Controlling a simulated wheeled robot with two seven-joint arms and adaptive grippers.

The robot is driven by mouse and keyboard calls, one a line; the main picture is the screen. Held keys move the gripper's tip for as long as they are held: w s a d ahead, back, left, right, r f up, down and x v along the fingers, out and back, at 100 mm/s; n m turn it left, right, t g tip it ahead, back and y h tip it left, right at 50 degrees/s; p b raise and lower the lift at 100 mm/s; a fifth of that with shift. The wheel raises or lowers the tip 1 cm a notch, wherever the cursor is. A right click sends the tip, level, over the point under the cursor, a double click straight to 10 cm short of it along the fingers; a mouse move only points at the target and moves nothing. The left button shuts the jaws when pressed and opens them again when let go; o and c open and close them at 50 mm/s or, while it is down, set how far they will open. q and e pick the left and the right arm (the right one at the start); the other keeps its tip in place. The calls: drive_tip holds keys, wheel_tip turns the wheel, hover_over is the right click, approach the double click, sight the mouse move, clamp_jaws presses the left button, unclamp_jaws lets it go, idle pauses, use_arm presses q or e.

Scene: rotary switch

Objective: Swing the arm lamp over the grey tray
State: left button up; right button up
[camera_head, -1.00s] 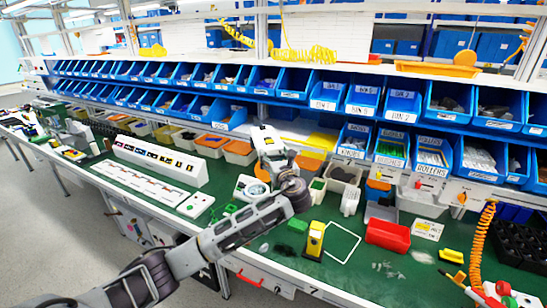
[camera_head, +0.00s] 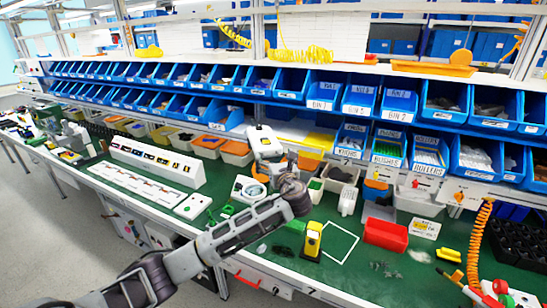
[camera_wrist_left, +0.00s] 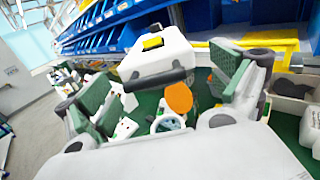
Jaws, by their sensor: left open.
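A white housing that I take for the arm lamp's head (camera_wrist_left: 158,55) shows in the left wrist view, with a yellow patch on top and a dark bar along its front. It lies ahead of my left gripper (camera_wrist_left: 165,98), between the lines of the open, green-padded fingers. I see no grip on it. In the head view my left gripper (camera_head: 272,165) reaches over the bench, close to what looks like the same white housing (camera_head: 263,138); where one ends is hard to tell. A greyish tray (camera_head: 378,211) stands right of it, partly hidden. My right gripper is not in view.
A red bin (camera_head: 386,235) and a yellow device (camera_head: 312,240) stand on the green bench, right of my forearm. A white-outlined square (camera_head: 341,241) between them is bare. Rows of blue bins (camera_head: 360,103) form a barrier behind. An orange disc (camera_wrist_left: 179,97) shows beyond the fingers.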

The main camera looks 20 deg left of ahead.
use_arm(q)
drive_tip(key=v, duration=1.1)
drive_tip(key=shift+r, duration=0.15)
drive_tip(key=shift+w, duration=0.1)
